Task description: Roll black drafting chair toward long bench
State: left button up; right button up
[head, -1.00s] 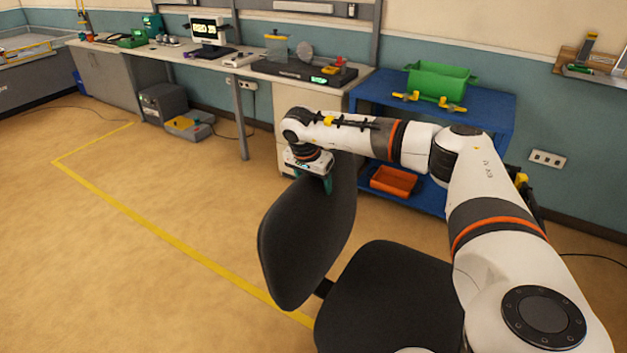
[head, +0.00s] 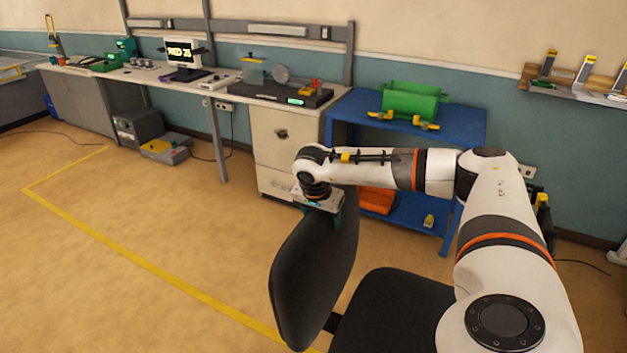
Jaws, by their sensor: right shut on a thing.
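The black drafting chair (head: 312,275) stands in the lower middle of the head view, its backrest upright and its seat (head: 392,312) to the right. Its base is out of the picture. My right gripper (head: 322,218) is shut on the top edge of the backrest, its fingers partly hidden by the gripper body. The long bench (head: 150,78) runs along the back wall from the left to the middle, with a drawer cabinet (head: 283,150) under its right end. My left gripper is not in the picture.
A blue cart (head: 462,125) with a green bin (head: 412,101) stands right of the bench, behind my right arm. A grey box (head: 137,128) and a low tray (head: 165,150) sit on the floor under the bench. Floor inside the yellow line (head: 150,262) is clear at left.

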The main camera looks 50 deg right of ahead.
jog(key=shift+s+d+f, duration=0.15)
jog(key=shift+s+d, duration=0.05)
jog(key=shift+s, duration=0.45)
jog(key=s+d, duration=0.2)
jog(key=s, duration=0.6)
jog(key=shift+s+d, duration=0.35)
jog(key=s+d+b, duration=0.1)
jog(key=s+d, duration=0.1)
jog(key=s, duration=0.6)
jog(key=shift+s+d+b, duration=0.15)
jog(key=shift+s+b, duration=0.15)
